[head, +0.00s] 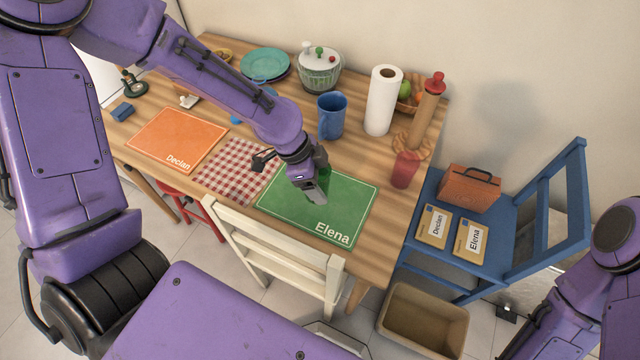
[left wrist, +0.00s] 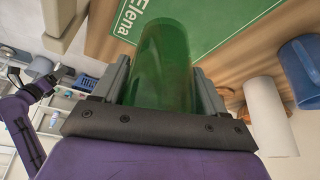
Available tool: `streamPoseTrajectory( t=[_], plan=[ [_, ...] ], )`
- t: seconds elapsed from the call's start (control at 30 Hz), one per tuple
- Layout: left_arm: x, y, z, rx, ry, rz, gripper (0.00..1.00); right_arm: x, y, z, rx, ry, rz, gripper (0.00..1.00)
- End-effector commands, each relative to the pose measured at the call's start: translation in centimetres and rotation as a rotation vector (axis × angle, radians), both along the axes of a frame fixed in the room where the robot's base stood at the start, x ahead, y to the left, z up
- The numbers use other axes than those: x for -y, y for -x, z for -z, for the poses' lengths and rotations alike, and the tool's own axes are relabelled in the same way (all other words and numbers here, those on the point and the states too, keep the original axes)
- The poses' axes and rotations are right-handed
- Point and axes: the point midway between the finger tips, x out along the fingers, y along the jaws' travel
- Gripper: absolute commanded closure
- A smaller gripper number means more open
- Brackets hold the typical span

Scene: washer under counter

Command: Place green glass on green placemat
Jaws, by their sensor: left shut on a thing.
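The green placemat (head: 345,208), labelled "Elena", lies on the wooden table near its front right. My left gripper (head: 316,188) is over this mat and shut on the green glass (head: 324,177), which is mostly hidden behind the gripper in the head view. In the left wrist view the green glass (left wrist: 163,65) sits between the two fingers of my left gripper (left wrist: 165,92), with the placemat (left wrist: 215,25) beyond it. I cannot tell whether the glass touches the mat. My right gripper is out of view; only part of my right arm shows.
A red glass (head: 405,170) stands right of the mat, and a blue mug (head: 332,116) and paper towel roll (head: 382,102) stand behind it. A checked mat (head: 225,172) and orange placemat (head: 176,138) lie left. A white chair (head: 285,250) stands at the front edge.

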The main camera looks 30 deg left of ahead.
Motion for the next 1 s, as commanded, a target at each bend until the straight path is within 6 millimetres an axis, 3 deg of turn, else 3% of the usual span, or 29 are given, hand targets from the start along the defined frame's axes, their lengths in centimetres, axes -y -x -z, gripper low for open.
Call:
streamPoseTrajectory(
  t=[0.1,0.23,0.5,0.9,0.93,1.0],
  plan=[
    [-0.9,-1.9,2.7,-0.005,0.001,-0.005,0.65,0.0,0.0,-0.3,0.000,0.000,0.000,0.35],
    [-1.6,-3.5,4.7,-0.003,0.001,-0.002,0.65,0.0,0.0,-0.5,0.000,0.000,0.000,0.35],
    [-2.0,-4.4,8.1,-0.004,0.001,-0.002,0.65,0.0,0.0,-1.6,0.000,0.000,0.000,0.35],
    [-2.0,-4.5,9.4,0.000,0.001,-0.001,0.65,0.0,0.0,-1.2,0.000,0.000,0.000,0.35],
    [-2.0,-4.5,9.4,0.000,0.000,-0.001,0.25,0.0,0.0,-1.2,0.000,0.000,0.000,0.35],
    [-2.0,-4.5,9.3,0.000,0.000,-0.001,0.02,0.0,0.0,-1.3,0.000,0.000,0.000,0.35]
  ],
)
